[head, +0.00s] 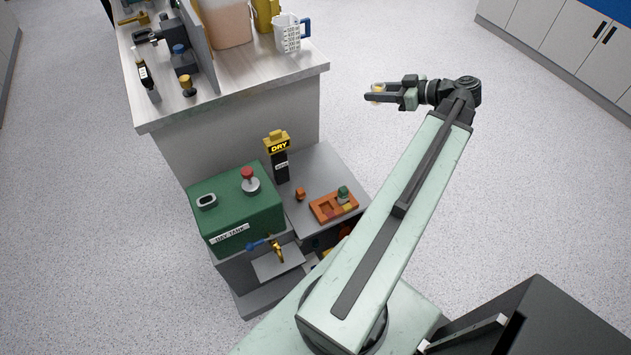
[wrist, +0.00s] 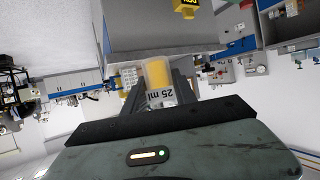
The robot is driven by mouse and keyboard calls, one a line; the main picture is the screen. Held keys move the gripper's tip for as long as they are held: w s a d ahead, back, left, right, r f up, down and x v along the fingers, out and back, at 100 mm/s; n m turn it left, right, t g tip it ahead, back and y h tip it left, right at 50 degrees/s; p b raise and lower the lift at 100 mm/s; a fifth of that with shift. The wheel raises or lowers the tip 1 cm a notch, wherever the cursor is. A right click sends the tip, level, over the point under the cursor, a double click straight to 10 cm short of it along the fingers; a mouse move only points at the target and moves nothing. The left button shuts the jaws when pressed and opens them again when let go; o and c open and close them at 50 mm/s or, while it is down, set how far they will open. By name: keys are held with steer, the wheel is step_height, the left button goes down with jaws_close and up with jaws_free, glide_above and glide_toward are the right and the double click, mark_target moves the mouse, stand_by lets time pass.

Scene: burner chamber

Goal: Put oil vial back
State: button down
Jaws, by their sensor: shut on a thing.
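My gripper (head: 374,95) is shut on a small vial (wrist: 157,74) with yellow contents and a "25 ml" label, which reads upside down in the wrist view. The vial shows only as a small pale yellow spot between the fingers in the head view. My gripper holds it in the air over open floor, to the right of the white-topped counter and apart from any surface. A small orange tray (head: 322,211) lies on the low grey bench, with a green-capped item (head: 343,194) at its right end.
A small orange piece (head: 300,194) lies between post and tray. The counter (head: 245,88) behind carries a measuring jug (head: 288,36) and bottles.

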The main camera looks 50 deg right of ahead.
mark_target(323, 179)
steer(key=w+a+f+n+y+b, duration=0.1)
steer(key=w+f+b, duration=0.3)
steer(key=f+b, duration=0.6)
steer(key=w+a+f+n+y+b, duration=0.1)
steer(key=w+a+f+b, duration=0.2)
steer(key=f+b, duration=0.8)
steer(key=w+a+f+g+y+b, duration=0.1)
steer(key=w+a+f+b, duration=0.1)
steer(key=w+f+b, duration=0.4)
step_height(323, 179, down, 7)
steer(key=b, duration=0.5)
steer(key=shift+w+a+n, duration=0.2)
steer(key=shift+a+n, duration=0.1)
steer(key=shift+n, duration=0.1)
step_height(323, 179, down, 10)
steer(key=b, duration=1.1)
steer(key=shift+f, duration=0.2)
steer(key=c, duration=1)
jaws_free()
steer(key=shift+r, duration=0.1)
steer(key=shift+r, duration=0.1)
steer(key=p+v, duration=0.5)
steer(key=v, duration=0.6)
steer(key=shift+s+d+r, duration=0.1)
steer(key=shift+d+r, duration=0.05)
steer(key=shift+s+d, duration=0.1)
steer(key=shift+s, duration=0.25)
